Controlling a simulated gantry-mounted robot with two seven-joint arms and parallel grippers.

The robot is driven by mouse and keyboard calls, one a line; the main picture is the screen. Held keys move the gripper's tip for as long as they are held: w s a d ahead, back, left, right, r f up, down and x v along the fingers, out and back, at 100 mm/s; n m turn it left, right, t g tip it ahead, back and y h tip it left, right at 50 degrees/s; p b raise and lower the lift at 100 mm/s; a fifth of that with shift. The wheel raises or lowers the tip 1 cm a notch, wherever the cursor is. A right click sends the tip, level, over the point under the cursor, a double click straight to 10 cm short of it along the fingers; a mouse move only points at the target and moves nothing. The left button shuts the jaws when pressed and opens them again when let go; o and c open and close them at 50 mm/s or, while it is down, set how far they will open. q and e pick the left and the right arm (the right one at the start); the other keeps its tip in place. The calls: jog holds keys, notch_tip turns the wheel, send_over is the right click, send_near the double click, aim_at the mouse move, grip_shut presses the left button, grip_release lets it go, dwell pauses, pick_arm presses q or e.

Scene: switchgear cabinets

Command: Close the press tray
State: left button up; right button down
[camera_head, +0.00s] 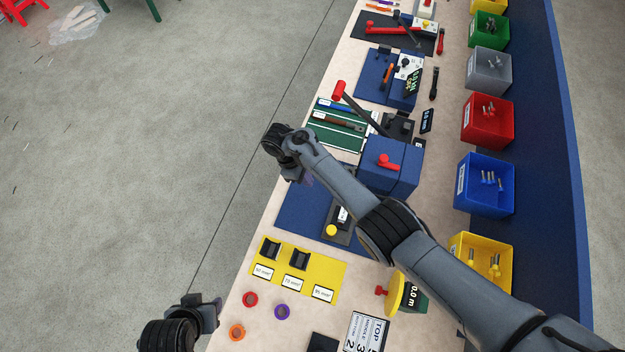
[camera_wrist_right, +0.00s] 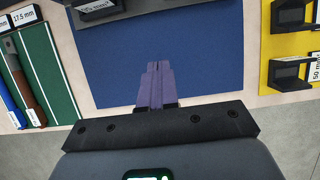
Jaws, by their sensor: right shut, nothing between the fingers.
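A blue press housing (camera_head: 392,165) with a red handle on top stands near the middle of the bench. A dark tray-like piece (camera_head: 343,232) with a white label and a yellow knob lies in front of it on a blue mat (camera_head: 296,214), partly hidden by my right arm. I cannot tell how far it sticks out. My right gripper (camera_head: 306,181) is shut and empty above the mat's far left side. In the right wrist view its purple fingertips (camera_wrist_right: 155,84) point over bare mat; a dark labelled block (camera_wrist_right: 97,10) shows beyond. My left gripper (camera_head: 208,311) hangs at the bottom left, off the bench.
A yellow holder plate (camera_head: 318,272) with dark brackets lies near the mat. A green board (camera_head: 335,125) with bars lies beyond. A long lever with a red grip (camera_head: 339,91) rises near the press. Coloured bins (camera_head: 486,185) line the right side. Floor at left is open.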

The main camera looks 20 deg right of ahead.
aim_at(326, 199)
jog(key=b+x, duration=0.4)
jog(key=x, duration=0.4)
jog(key=shift+w+f, duration=0.1)
jog(key=shift+f, duration=0.15)
jog(key=d+p, duration=0.1)
jog(key=s+d+r+p, duration=0.1)
jog(key=p, duration=0.1)
jog(key=shift+s, duration=0.2)
jog(key=shift+s+d, duration=0.2)
jog(key=shift+d, duration=0.1)
jog(key=shift+s+d+f+p, duration=0.15)
jog(key=shift+s+d+p, duration=0.05)
jog(key=shift+p, duration=0.1)
